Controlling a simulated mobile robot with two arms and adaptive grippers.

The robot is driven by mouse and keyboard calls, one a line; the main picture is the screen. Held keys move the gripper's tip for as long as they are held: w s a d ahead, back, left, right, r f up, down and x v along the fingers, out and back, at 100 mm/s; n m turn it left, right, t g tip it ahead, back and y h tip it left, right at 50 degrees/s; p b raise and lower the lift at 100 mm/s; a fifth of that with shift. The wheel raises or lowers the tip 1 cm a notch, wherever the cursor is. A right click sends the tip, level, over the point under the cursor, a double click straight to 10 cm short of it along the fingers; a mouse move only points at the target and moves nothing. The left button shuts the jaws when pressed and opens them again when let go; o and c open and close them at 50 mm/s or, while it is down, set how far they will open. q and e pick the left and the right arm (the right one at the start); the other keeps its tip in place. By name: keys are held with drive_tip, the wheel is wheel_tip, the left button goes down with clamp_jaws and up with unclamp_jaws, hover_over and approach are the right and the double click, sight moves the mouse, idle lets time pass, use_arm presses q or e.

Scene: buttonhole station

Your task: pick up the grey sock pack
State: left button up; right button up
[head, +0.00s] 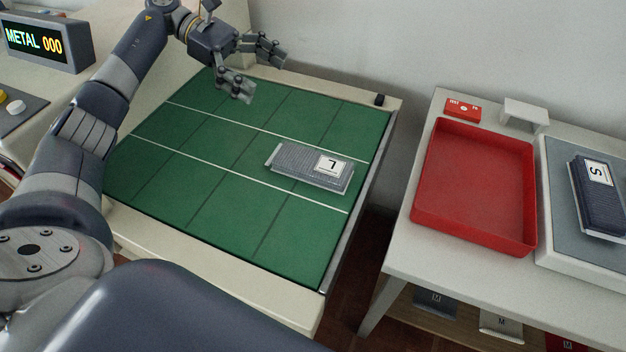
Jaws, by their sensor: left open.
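The grey sock pack (296,163) lies flat on the green gridded mat (192,190), right of the mat's middle. It has a white label with a dark "L"-like mark on its right part. My left gripper (258,72) is above the far edge of the mat, up and left of the pack and clearly apart from it. Its fingers are spread open and nothing is between them. My right gripper is not in view.
A side table (395,245) on the right, across a gap, holds an empty red tray (473,190) and a dark blue pack (603,205) on a grey platform (560,240). A display box (45,40) reading "METAL 000" stands at left. A small black object (379,100) sits at the mat's far right corner.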

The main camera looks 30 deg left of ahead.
use_arm(q)
wheel_tip(320, 180, down, 9)
drive_tip(key=b, duration=1.4)
approach(311, 160)
drive_tip(key=shift+s+a+r, duration=0.15)
drive_tip(key=shift+a+r, duration=0.1)
drive_tip(key=shift+r, duration=0.35)
drive_tip(key=shift+f+b, duration=0.55)
drive_tip(key=shift+f, duration=0.05)
drive_tip(key=shift+d+f, duration=0.1)
drive_tip(key=shift+d, duration=0.1)
drive_tip(key=x, duration=0.4)
drive_tip(key=shift+d, duration=0.3)
drive_tip(key=x, duration=0.6)
drive_tip(key=shift+a, duration=0.1)
drive_tip(key=c, duration=1.2)
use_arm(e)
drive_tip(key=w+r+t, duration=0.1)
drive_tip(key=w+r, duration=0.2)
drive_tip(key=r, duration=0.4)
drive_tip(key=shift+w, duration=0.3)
